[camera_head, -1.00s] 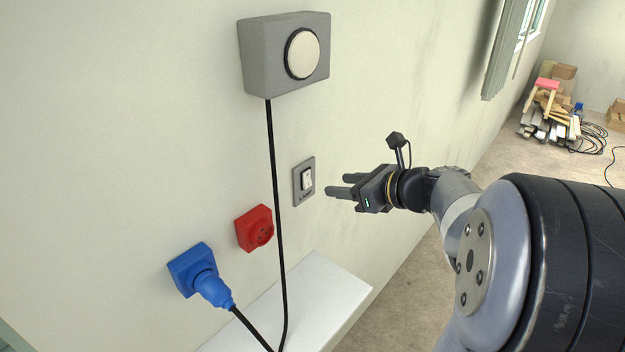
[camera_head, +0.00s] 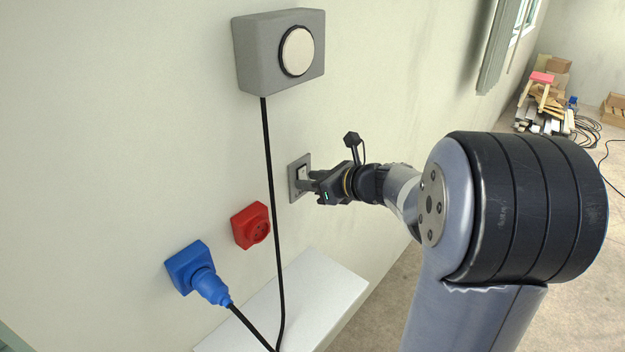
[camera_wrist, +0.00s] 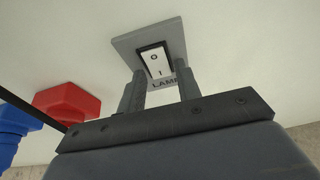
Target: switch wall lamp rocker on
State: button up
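The lamp switch is a white rocker (camera_wrist: 156,62) on a grey wall plate (camera_head: 294,184). In the wrist view the rocker is marked O above and I below, over a partly hidden "LAMP" label. I cannot tell which half is pressed in. My gripper (camera_head: 309,181) is at the plate in the head view and covers part of the rocker. In the wrist view my gripper (camera_wrist: 161,86) has its fingers apart, with nothing between them, near the plate's lower half; contact cannot be told. A grey box with a round pale disc (camera_head: 298,52), possibly the lamp, looks unlit.
A black cable (camera_head: 270,180) runs down the wall just left of the switch. A red socket (camera_head: 251,225) and a blue socket with a plug (camera_head: 197,270) are lower left. A white ledge (camera_head: 318,295) juts out below. The wall to the right is clear.

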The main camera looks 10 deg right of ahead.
grip_shut()
jog(key=f+t+y+b, duration=0.1)
jog(key=b, duration=0.4)
jog(key=shift+f+t+b, duration=0.1)
jog(key=shift+t+b, duration=0.3)
jog(key=shift+b, duration=0.8)
jog(key=shift+t+y+b, duration=0.3)
jog(key=shift+y+b, duration=0.1)
jog(key=shift+b, duration=0.55)
jog(key=shift+r, duration=0.2)
jog(key=shift+o, duration=1.4)
grip_release()
